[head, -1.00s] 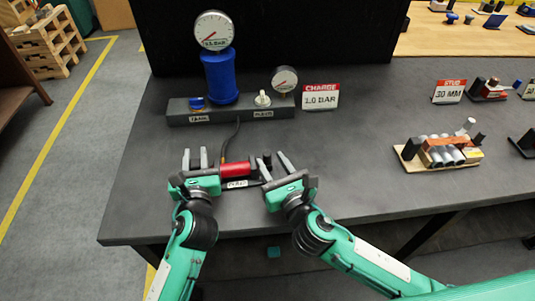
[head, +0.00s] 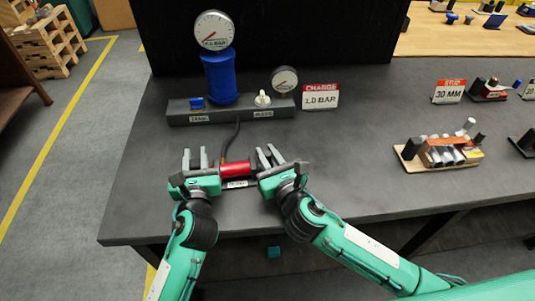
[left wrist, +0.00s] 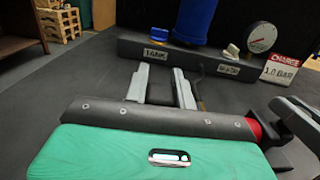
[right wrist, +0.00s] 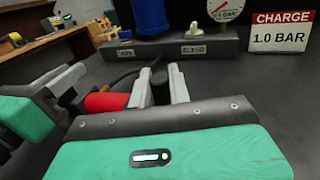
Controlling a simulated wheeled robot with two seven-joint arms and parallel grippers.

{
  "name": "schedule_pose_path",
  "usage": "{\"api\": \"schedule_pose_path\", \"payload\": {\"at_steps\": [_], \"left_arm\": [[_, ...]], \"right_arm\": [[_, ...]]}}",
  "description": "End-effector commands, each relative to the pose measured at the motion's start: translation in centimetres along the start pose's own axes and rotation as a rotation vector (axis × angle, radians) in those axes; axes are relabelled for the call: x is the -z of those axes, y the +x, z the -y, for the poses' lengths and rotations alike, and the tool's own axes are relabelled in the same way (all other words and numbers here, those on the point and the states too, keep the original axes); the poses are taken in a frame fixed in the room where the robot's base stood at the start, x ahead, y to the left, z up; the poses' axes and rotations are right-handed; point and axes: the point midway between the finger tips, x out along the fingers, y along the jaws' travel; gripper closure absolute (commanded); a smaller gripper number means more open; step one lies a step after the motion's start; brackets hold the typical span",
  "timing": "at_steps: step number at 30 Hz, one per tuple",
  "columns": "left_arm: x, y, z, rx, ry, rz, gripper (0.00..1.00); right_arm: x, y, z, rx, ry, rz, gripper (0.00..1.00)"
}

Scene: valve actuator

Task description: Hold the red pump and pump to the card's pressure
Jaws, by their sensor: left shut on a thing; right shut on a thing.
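The red pump (head: 235,168) lies near the table's front edge, with a hose running back to the grey manifold. Its red end (left wrist: 255,131) also shows in the left wrist view. My left gripper (head: 195,156) is shut on the pump's left part, which its palm hides. My right gripper (head: 268,154) is shut on the pump's black handle (right wrist: 160,86), at the right end of the barrel. The charge card (head: 320,97) reads 1.0 BAR. The large tank gauge (head: 214,31) tops the blue tank (head: 219,77); its needle points lower left. A smaller gauge (head: 284,79) stands to the right.
The grey manifold (head: 180,118) carries a blue valve knob (head: 197,103) and a white one (head: 262,98). A wooden block with cylinders (head: 440,151) and a 30 MM card (head: 449,91) stand at the right. The table between is clear.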

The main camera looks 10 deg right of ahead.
Motion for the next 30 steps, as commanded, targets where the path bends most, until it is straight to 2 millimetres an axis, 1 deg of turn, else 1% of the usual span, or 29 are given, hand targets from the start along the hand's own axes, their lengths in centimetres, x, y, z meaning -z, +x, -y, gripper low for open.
{"api": "schedule_pose_path", "payload": {"at_steps": [1,9,12,16,23,24,27,30], "left_arm": [[0.4,0.0,-0.1,-0.003,0.002,-0.008,1.0],[0.4,0.0,-0.1,-0.004,0.002,-0.008,1.0],[0.4,0.0,-0.1,-0.004,0.002,-0.007,1.0],[0.4,0.0,-0.2,-0.004,0.002,-0.007,1.0],[0.4,0.1,-0.3,-0.007,0.002,-0.008,1.0],[0.4,0.1,-0.3,-0.007,0.002,-0.008,1.0],[0.4,0.1,-0.3,-0.008,0.003,-0.008,1.0],[0.4,0.1,-0.3,-0.007,0.003,-0.008,1.0]], "right_arm": [[0.1,-0.1,0.4,0.002,-0.002,-0.001,1.0],[0.1,-1.0,3.9,0.003,-0.005,-0.001,1.0],[0.1,-1.3,4.8,0.002,-0.003,-0.001,1.0],[0.1,-1.4,5.3,0.003,-0.002,-0.001,1.0],[0.1,-1.3,5.5,0.007,-0.003,-0.001,1.0],[0.1,-1.3,5.5,0.008,-0.003,-0.001,0.79],[0.1,-1.3,5.5,0.007,-0.003,-0.001,0.61],[0.1,-1.3,5.4,0.005,-0.003,-0.001,0.61]]}}
